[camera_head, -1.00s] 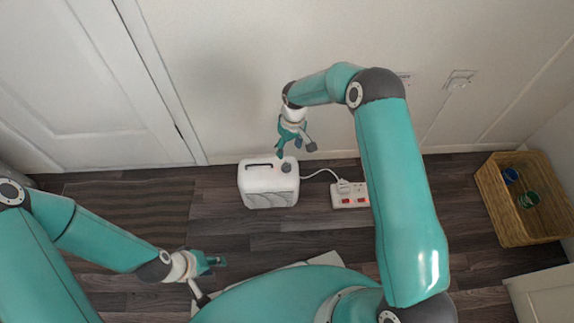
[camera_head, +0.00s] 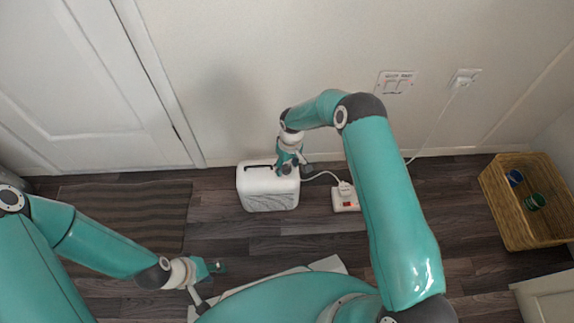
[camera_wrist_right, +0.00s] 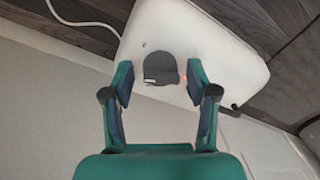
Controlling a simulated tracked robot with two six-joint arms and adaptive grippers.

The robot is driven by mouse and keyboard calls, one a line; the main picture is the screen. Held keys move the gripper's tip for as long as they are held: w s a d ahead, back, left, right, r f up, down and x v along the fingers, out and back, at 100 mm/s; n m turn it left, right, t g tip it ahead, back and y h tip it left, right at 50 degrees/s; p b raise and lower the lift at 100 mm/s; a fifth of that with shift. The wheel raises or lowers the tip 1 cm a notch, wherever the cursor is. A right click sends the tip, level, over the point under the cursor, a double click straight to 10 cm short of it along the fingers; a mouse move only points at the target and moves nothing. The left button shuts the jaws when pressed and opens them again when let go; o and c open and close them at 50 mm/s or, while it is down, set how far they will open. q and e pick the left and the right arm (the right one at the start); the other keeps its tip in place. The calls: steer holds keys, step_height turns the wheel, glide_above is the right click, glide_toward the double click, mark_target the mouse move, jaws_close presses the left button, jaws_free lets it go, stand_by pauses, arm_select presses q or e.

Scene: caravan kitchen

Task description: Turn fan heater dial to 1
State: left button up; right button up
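The white fan heater (camera_head: 268,190) stands on the floor by the wall in the head view. It fills the upper middle of the right wrist view (camera_wrist_right: 190,35). Its dark grey dial (camera_wrist_right: 160,68) sits on the top face, with a pale mark on its left side. A small red light (camera_wrist_right: 185,77) glows beside the dial. My right gripper (camera_wrist_right: 160,85) is open, with one finger on each side of the dial and visible gaps between. In the head view, the right gripper (camera_head: 291,168) hides most of the dial. My left gripper (camera_head: 214,268) is far from the heater; its fingers look apart.
A white power strip (camera_head: 345,198) lies right of the heater, joined by a white cable (camera_head: 320,175). A wicker basket (camera_head: 525,220) holding blue and green items stands at the far right. A striped mat (camera_head: 125,210) lies on the left floor. The wall is close behind the heater.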

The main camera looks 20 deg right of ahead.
steer(key=c, duration=0.9)
steer(key=shift+w+f+n+b, duration=0.1)
steer(key=shift+f+n+b, duration=0.05)
steer(key=shift+n+b, duration=0.45)
steer(key=shift+n, duration=0.3)
steer(key=o, duration=1.1)
steer(key=shift+o, duration=0.2)
steer(key=shift+r, duration=0.25)
